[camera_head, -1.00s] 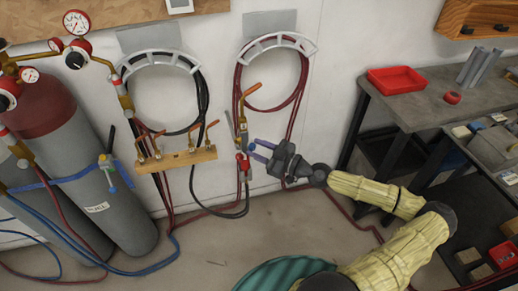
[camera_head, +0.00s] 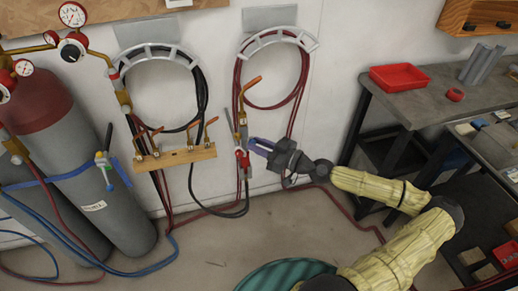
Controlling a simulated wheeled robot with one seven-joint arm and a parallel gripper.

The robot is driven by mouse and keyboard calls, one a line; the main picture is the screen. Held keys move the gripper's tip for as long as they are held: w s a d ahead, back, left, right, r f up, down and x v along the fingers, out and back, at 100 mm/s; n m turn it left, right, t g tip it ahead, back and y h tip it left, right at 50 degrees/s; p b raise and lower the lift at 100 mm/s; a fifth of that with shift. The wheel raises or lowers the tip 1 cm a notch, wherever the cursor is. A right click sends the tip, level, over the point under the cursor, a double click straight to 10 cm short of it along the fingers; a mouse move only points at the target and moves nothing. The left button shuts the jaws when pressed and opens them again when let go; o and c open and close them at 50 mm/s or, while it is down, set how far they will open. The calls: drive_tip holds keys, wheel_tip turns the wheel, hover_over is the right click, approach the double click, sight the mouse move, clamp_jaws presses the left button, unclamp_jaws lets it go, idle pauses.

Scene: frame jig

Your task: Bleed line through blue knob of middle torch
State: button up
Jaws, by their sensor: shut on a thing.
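A torch (camera_head: 243,122) with an orange-brown tip pointing up and right stands upright by the wall, right of the wooden rack. Its red knob (camera_head: 243,160) shows low on its body. Other torches with copper tips (camera_head: 207,128) sit on the wooden rack (camera_head: 178,159) to the left.
Red hoses (camera_head: 304,85) and black hoses hang coiled on wall hangers. Gas cylinders (camera_head: 88,170) with gauges stand at the left. A workbench (camera_head: 428,100) with a red tray (camera_head: 398,78) is at the right. Hoses cross the floor, with a teal round thing (camera_head: 275,277) in front.

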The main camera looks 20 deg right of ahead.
drive_tip(key=m+b, duration=0.1)
drive_tip(key=m, duration=0.7)
drive_tip(key=shift+w+d, duration=0.1)
drive_tip(key=m, duration=0.4)
drive_tip(key=shift+m, duration=0.4)
drive_tip(key=m+p, duration=0.1)
drive_tip(key=m, duration=0.3)
drive_tip(key=shift+f+p, duration=0.1)
drive_tip(key=shift+p, duration=0.25)
drive_tip(key=shift+m, duration=0.3)
drive_tip(key=o, duration=1)
